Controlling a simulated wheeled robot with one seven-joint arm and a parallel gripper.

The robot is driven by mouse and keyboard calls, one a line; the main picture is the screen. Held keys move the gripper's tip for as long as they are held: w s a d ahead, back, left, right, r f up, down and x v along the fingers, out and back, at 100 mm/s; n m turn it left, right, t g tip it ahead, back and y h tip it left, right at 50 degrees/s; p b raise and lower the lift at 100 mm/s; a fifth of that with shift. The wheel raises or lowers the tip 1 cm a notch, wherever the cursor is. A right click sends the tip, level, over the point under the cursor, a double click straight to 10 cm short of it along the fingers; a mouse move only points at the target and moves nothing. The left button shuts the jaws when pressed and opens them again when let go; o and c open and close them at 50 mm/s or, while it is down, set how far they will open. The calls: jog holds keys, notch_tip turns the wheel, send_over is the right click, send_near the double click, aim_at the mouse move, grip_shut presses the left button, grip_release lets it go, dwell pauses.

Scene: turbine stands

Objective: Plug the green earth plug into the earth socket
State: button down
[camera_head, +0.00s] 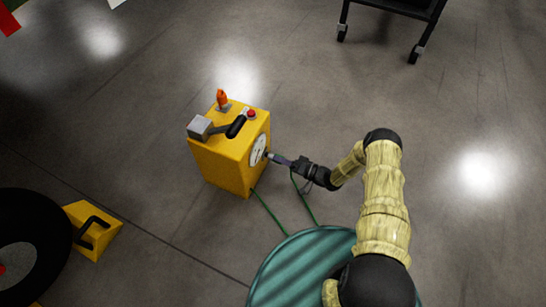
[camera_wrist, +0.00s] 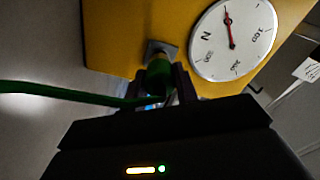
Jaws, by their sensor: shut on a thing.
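The green earth plug (camera_wrist: 158,80) is between my gripper's fingers in the wrist view, with a green cable (camera_wrist: 60,93) running off to the left. Its front end lies at a grey square socket plate (camera_wrist: 160,48) on the yellow box (camera_wrist: 120,30). I cannot tell whether it is seated in the socket or just in front of it. My gripper (camera_wrist: 168,88) is shut on the plug. In the head view my gripper (camera_head: 283,160) reaches the right face of the yellow box (camera_head: 220,165), beside its white dial; the plug is too small to make out there.
The dial (camera_wrist: 232,40) is close right of the plug. A black lever (camera_head: 236,127), red button (camera_head: 251,114) and orange beacon (camera_head: 222,98) top the box. A green cable (camera_head: 268,212) hangs below. A wheel (camera_head: 30,245) with a yellow chock (camera_head: 95,230) stands left; a black cart (camera_head: 400,8) stands behind.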

jog(key=shift+v, duration=1.4)
jog(key=s+d+r+m+t+h+p, duration=0.1)
jog(key=d+r+m+t+h+p, duration=0.3)
jog(key=r+p, duration=1.5)
jog(key=s+d+r+m+t+h+p, duration=0.1)
jog(key=d+r+m+t+h+p, duration=0.3)
jog(key=r+p, duration=1.5)
jog(key=s+d+r+m+t+h+p, duration=0.2)
jog(key=d+r+m+h+p, duration=0.4)
jog(key=r+p, duration=1.3)
notch_tip(320, 180, up, 11)
jog(key=t+h, duration=0.1)
jog(key=h, duration=0.2)
jog(key=shift+d+t+p, duration=0.3)
jog(key=shift+t, duration=0.1)
jog(key=shift+w, duration=0.15)
